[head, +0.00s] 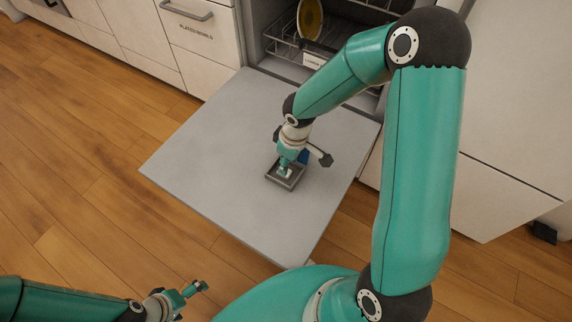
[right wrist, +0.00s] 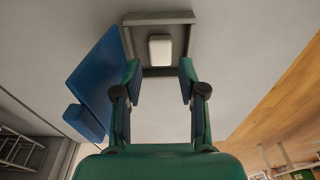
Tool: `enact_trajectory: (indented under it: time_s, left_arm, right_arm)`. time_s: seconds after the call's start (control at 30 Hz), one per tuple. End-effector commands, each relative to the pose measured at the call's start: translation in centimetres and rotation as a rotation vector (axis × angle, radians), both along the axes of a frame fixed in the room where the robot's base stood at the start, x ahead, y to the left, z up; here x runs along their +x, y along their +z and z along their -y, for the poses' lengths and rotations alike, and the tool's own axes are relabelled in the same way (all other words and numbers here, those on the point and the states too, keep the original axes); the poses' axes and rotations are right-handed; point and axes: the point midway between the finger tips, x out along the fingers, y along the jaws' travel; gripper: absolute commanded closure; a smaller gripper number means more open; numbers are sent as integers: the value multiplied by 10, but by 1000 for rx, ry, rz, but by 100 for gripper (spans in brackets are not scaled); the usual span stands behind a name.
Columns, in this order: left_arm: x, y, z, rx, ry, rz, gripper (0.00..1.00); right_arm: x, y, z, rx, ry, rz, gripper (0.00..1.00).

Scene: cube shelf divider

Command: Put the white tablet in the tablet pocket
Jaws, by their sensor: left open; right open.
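The white tablet (right wrist: 160,48) lies inside the square grey tablet pocket (right wrist: 127,45) in the right wrist view. In the head view the tablet (head: 286,171) shows within the pocket (head: 289,186), partly covered by my right gripper (head: 287,163). That gripper points down over the pocket. In the right wrist view its two fingers (right wrist: 161,82) are spread, with nothing between them, and the tablet is beyond their tips. My left gripper (head: 197,290) is open and empty at the lower left, over the floor, far from the pocket.
The pocket is on the lowered grey dishwasher door (head: 215,150). A blue flap (right wrist: 100,75) stands open beside the pocket, close to one finger. A wire rack (head: 285,42) with a yellow plate (head: 310,17) is in the dishwasher behind. The rest of the door is clear.

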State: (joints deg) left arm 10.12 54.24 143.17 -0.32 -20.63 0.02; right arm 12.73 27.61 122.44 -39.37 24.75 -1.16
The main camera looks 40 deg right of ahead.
Motion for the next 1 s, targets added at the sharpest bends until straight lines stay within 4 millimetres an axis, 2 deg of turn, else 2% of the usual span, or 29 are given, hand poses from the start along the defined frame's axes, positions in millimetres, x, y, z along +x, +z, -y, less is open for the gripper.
enact_trajectory:
  time_s: [0.03,0.1,0.23,0.4,1.0]
  left_arm:
    - [0,9,0,0,0,0,0]
    - [0,14,0,0,0,0,0]
    - [0,21,0,0,0,0,0]
    - [0,26,0,0,0,0,0]
    - [0,26,0,0,0,0,0]
  right_arm:
    - [0,17,1,-1,-1,3,59]
    - [-2,31,1,-1,-1,3,59]
    - [-5,53,2,0,1,3,59]
    - [-7,69,3,-1,1,1,59]
    - [-8,72,3,0,1,-1,59]
